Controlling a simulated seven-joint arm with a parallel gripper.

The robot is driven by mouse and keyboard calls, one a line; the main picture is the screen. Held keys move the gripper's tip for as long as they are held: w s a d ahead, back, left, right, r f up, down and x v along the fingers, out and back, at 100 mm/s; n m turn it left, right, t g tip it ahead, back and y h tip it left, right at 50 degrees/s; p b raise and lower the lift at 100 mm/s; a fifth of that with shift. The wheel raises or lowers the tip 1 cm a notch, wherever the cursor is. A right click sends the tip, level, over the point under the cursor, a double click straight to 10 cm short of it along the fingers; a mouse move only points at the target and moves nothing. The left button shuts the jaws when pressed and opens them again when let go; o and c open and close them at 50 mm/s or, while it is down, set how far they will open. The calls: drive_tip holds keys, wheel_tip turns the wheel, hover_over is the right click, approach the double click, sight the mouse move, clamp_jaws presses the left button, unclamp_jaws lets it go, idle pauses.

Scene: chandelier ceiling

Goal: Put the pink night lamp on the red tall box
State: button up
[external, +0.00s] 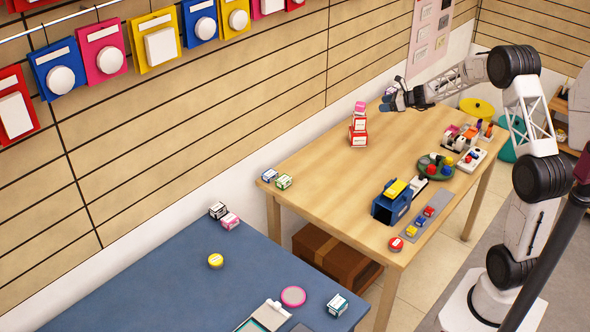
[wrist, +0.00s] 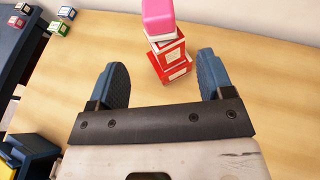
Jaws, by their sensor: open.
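A pink block-like piece with a pale lower part, seemingly the pink night lamp (external: 360,107), stands on top of a stack of red boxes with white labels (external: 358,132) near the table's back edge. In the wrist view the lamp (wrist: 159,16) is at the top, cut by the frame, above the red boxes (wrist: 174,68), which sit at slightly different angles. I cannot tell which red box is the tall one. My gripper (external: 391,97) is open and empty, to the right of the stack. Its fingers (wrist: 162,62) appear on either side of the stack in the wrist view.
A blue toy-like block (external: 391,203), a green dish with small balls (external: 436,166) and a tray of coloured items (external: 469,158) stand toward the front and right. Small boxes (external: 283,182) lie at the left end. The wooden table around the stack is clear.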

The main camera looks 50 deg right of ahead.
idle(0.7)
drive_tip(key=s+a+r+n+g, duration=0.2)
drive_tip(key=s+a+r+n, duration=0.3)
drive_tip(key=a, duration=0.5)
drive_tip(key=s+a+r+n+g+y, duration=0.1)
drive_tip(key=s+a+r+n+g, duration=0.15)
drive_tip(key=s+a+n, duration=0.5)
drive_tip(key=s+a+r+n+g, duration=0.2)
drive_tip(key=s+a+r+g, duration=0.15)
drive_tip(key=a, duration=0.75)
drive_tip(key=s+a+r+n+g+h, duration=0.1)
drive_tip(key=s+a+n, duration=0.35)
drive_tip(key=s, duration=0.45)
drive_tip(key=s+a+r+n+g+h, duration=0.1)
drive_tip(key=s+a+n, duration=0.4)
drive_tip(key=s, duration=0.4)
drive_tip(key=s+a+f+n+h, duration=0.2)
drive_tip(key=s+n+h, duration=0.2)
drive_tip(key=s, duration=1.2)
drive_tip(key=n, duration=0.3)
drive_tip(key=shift+a+f, duration=0.15)
drive_tip(key=shift+f, duration=0.05)
